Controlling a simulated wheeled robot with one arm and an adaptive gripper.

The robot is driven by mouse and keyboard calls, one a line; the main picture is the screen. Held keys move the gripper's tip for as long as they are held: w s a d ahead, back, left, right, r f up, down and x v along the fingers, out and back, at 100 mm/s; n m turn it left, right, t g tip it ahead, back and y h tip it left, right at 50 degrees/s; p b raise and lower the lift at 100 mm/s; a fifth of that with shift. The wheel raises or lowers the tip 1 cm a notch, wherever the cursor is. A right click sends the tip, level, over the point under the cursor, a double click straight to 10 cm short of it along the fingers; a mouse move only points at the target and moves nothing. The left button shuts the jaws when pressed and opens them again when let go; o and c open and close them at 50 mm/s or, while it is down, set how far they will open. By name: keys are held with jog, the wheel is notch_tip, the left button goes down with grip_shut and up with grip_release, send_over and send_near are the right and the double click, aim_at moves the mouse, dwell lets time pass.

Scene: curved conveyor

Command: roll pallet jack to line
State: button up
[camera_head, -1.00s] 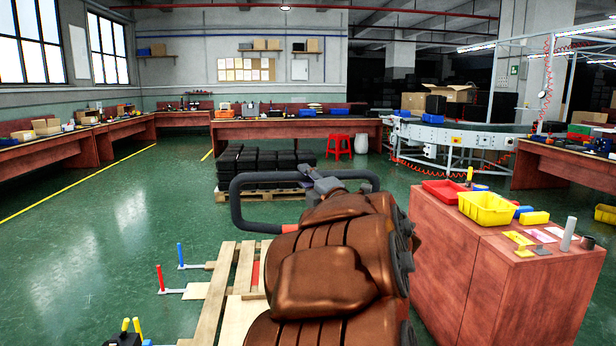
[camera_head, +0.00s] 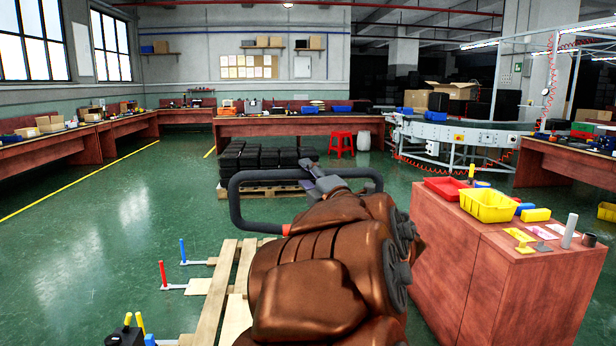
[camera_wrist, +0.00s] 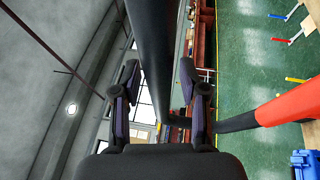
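The pallet jack shows in the head view by its dark looped handle (camera_head: 238,208), which has a short red section at its lower bar. My brown arm covers much of the jack's body. My gripper (camera_head: 322,178) is at the upper bar of the loop. In the wrist view the dark handle bar (camera_wrist: 153,45) runs between the two fingers of my gripper (camera_wrist: 160,75), and its red section (camera_wrist: 290,103) is at the right. The fingers are spread on either side of the bar, with narrow gaps visible. Contact is hard to judge.
A wooden pallet (camera_head: 228,285) lies below the handle. A red-brown cabinet (camera_head: 455,255) with a yellow bin (camera_head: 487,205) stands close on the right. Ahead are stacked black crates on a pallet (camera_head: 262,160), a red stool (camera_head: 341,143) and the curved conveyor (camera_head: 455,132). Green floor on the left is open.

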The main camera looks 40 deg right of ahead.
jog(key=shift+o, duration=0.4)
jog(key=v, duration=1)
jog(key=shift+s+f, duration=0.15)
jog(key=shift+s, duration=0.2)
jog(key=shift+s+a, duration=0.1)
jog(key=shift+s, duration=0.25)
jog(key=shift+s+a, duration=0.15)
jog(key=shift+s, duration=0.1)
jog(key=shift+f, duration=0.1)
dwell(0.5)
